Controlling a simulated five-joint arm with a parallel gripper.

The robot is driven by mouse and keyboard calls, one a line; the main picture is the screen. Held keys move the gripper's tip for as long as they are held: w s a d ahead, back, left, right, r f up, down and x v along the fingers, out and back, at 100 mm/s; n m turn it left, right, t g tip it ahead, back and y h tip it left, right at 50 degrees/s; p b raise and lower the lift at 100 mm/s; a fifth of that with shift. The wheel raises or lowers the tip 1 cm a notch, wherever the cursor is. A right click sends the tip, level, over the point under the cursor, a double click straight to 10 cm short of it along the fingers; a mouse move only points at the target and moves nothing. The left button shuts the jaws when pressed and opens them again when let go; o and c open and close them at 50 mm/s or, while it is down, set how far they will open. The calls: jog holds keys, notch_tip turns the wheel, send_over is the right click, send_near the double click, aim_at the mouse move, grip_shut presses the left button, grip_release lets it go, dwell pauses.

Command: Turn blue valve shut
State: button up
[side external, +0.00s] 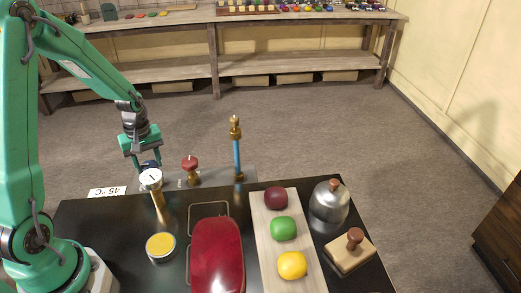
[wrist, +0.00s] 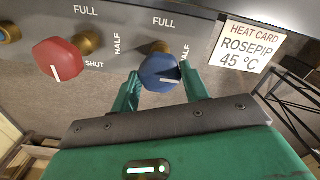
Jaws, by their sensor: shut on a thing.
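The blue valve (wrist: 160,70) is a faceted blue knob on a brass stem, under a panel marked FULL and HALF. Its white pointer line points right and slightly down in the wrist view, below the word HALF. My gripper (wrist: 162,88) has its two green fingers on either side of the knob, shut on it. No SHUT label shows by the blue knob; a finger may cover it. In the side view my gripper (side external: 148,163) is at the panel's left end, behind the pressure gauge (side external: 151,178), and the blue knob is mostly hidden.
A red valve (wrist: 60,60) sits left of the blue one in the wrist view. A red lidded dish (side external: 217,255), a board with fruit (side external: 262,220) and a metal dome (side external: 329,202) stand on the dark counter.

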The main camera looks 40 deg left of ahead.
jog(key=shift+m, duration=0.5)
jog(key=m, duration=0.3)
jog(key=shift+m, duration=0.3)
jog(key=m, duration=0.4)
jog(key=shift+m, duration=0.3)
jog(key=m, duration=0.8)
jog(key=shift+m, duration=0.3)
jog(key=o, duration=1)
jog(key=shift+r, duration=0.1)
